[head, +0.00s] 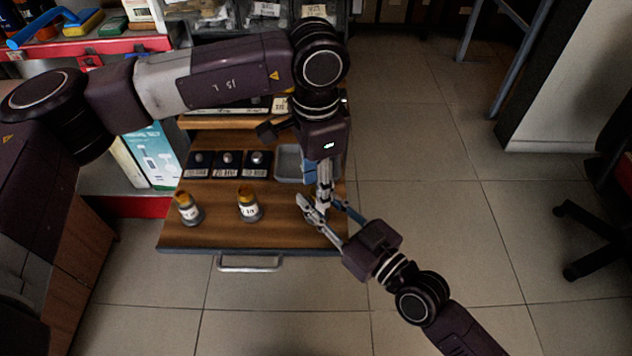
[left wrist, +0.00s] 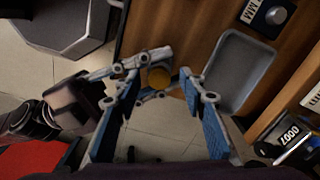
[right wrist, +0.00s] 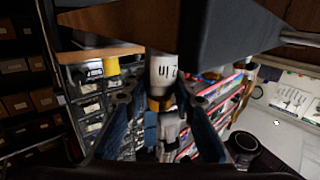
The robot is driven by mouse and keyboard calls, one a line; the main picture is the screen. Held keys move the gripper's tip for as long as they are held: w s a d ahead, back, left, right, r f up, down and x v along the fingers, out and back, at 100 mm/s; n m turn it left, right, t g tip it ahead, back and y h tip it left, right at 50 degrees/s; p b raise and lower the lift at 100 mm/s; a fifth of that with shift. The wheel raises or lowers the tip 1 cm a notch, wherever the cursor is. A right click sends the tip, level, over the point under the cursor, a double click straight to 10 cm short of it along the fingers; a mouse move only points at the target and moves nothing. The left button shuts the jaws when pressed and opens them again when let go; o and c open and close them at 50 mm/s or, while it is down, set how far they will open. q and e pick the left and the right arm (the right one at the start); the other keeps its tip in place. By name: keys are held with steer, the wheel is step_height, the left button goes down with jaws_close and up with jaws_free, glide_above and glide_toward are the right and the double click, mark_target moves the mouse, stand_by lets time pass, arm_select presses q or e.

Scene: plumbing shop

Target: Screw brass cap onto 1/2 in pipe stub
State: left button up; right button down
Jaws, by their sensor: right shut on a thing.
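The pipe stub, white with a label that looks like 1/2 upside down, shows in the right wrist view (right wrist: 163,72). A brass cap (right wrist: 160,103) is at its end; whether it is seated on the threads I cannot tell. The cap also shows from above in the left wrist view (left wrist: 158,77). My right gripper (head: 322,208) is shut at the stub, with a finger on each side; its exact contact is partly hidden. My left gripper (left wrist: 162,88) points down above the cap with fingers apart, one each side of it.
Two other labelled stubs with brass tops stand on the wooden board, at left (head: 190,213) and middle (head: 250,208). Behind them are dark cards (head: 228,164) with small round pieces and a grey tray (head: 289,166). A drawer handle (head: 250,266) projects in front. Open floor lies right.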

arm_select(q)
steer(key=shift+r, duration=2.25)
steer(key=shift+c, duration=0.4)
